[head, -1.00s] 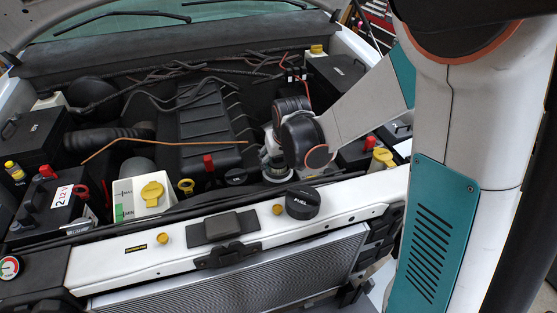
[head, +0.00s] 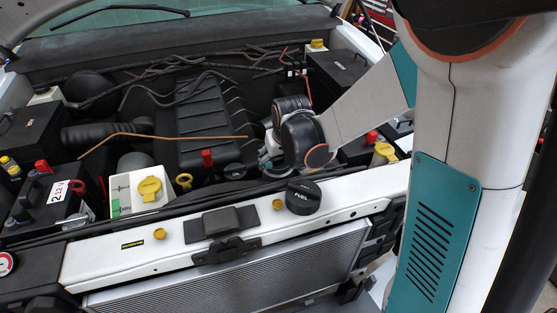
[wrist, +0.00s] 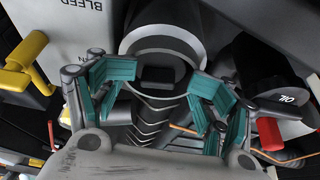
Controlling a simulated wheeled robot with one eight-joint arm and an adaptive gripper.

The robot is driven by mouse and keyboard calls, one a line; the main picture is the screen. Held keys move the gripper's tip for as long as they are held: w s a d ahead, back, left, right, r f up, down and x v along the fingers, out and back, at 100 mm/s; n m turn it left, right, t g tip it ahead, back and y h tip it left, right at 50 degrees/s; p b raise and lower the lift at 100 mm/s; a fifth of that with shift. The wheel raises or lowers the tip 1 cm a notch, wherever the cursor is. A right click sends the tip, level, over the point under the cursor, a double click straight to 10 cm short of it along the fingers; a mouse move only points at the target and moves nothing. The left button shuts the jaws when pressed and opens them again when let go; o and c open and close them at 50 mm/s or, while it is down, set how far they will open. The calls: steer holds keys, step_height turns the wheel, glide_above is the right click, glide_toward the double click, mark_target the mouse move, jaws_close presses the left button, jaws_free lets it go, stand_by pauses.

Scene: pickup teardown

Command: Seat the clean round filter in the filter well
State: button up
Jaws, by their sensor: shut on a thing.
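My gripper (wrist: 163,82) shows in the wrist view with its teal finger pads at both sides of a round part (wrist: 166,48). This part has a dark grey face, a pale ring and a black block at its lower edge. The gripper is shut on it, and I take it to be the filter. In the head view my gripper (head: 269,160) is low in the engine bay, behind the white front beam and right of the ribbed engine cover. My own wrist hides most of the fingers there. I cannot make out the filter well or whether the filter touches it.
A black fuel cap (head: 303,197) stands on the white front beam (head: 345,199) close to my wrist. A copper-coloured rod (head: 165,136) crosses the ribbed engine cover (head: 201,112). A black oil cap (wrist: 286,97) and yellow handle (wrist: 27,62) flank the gripper.

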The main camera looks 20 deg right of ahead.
steer(key=shift+s+a+f, duration=0.1)
steer(key=o, duration=2)
steer(key=shift+w+a, duration=0.1)
steer(key=shift+w, duration=0.1)
steer(key=shift+o, duration=0.2)
steer(key=shift+r, duration=0.2)
steer(key=shift+s+r, duration=0.15)
steer(key=shift+r, duration=0.15)
steer(key=v, duration=1.1)
steer(key=shift+s, duration=0.2)
